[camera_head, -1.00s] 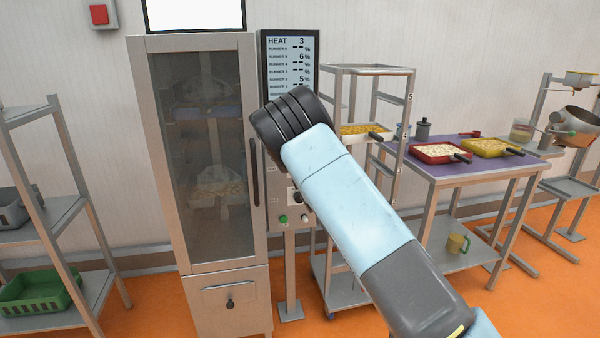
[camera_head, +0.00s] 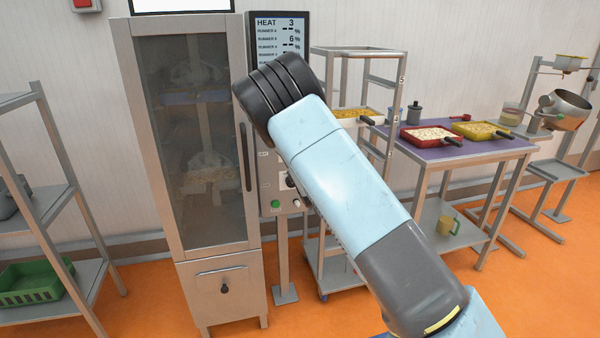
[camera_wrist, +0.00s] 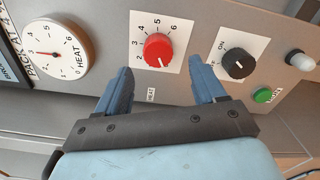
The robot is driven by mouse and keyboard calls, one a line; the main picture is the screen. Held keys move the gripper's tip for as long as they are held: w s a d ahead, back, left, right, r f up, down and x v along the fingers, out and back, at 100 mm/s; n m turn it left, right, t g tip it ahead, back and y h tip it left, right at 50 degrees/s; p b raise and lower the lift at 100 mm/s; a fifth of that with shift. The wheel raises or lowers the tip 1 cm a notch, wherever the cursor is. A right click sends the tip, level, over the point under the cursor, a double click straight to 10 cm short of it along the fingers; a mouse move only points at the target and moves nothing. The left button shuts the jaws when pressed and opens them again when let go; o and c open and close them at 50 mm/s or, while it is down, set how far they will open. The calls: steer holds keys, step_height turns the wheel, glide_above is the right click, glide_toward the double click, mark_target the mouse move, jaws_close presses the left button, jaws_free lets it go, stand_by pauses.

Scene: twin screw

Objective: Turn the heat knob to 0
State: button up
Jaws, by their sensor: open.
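The red heat knob (camera_wrist: 158,50) sits on a white scale plate on the grey control panel in the wrist view. A small HEAT label is below it. Its pale mark points toward the bottom of the picture. My gripper (camera_wrist: 161,69) is open, its blue fingers near the knob, one on either side and apart from it. Contact with the panel cannot be told. A round HEAT gauge (camera_wrist: 55,50) is at the left, its red needle near 3. In the head view, the display (camera_head: 280,38) reads HEAT 3; my arm hides the red knob and gripper.
The glass-door cabinet (camera_head: 195,130) stands left of the panel. A rack (camera_head: 385,80) and a table with trays (camera_head: 432,134) are to the right.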

steer(key=v, duration=0.8)
steer(key=s+d+r+m+g+h, duration=0.2)
steer(key=s+d+r+m+g, duration=0.1)
steer(key=s+d+r+m, duration=0.45)
steer(key=s+d+r+m+g+h, duration=0.25)
steer(key=s+d+r+m, duration=0.25)
steer(key=d+r+m, duration=0.4)
steer(key=s+d+r+m+g, duration=0.1)
steer(key=s+d+m+g, duration=0.1)
steer(key=s, duration=0.9)
steer(key=s+d+r+m+g, duration=0.2)
steer(key=s+d+m, duration=0.1)
steer(key=s, duration=0.8)
steer(key=s+d+r+m+g, duration=0.2)
steer(key=s+d+m, duration=0.1)
steer(key=s, duration=0.8)
steer(key=shift+s+m, duration=0.35)
steer(key=shift+s, duration=0.05)
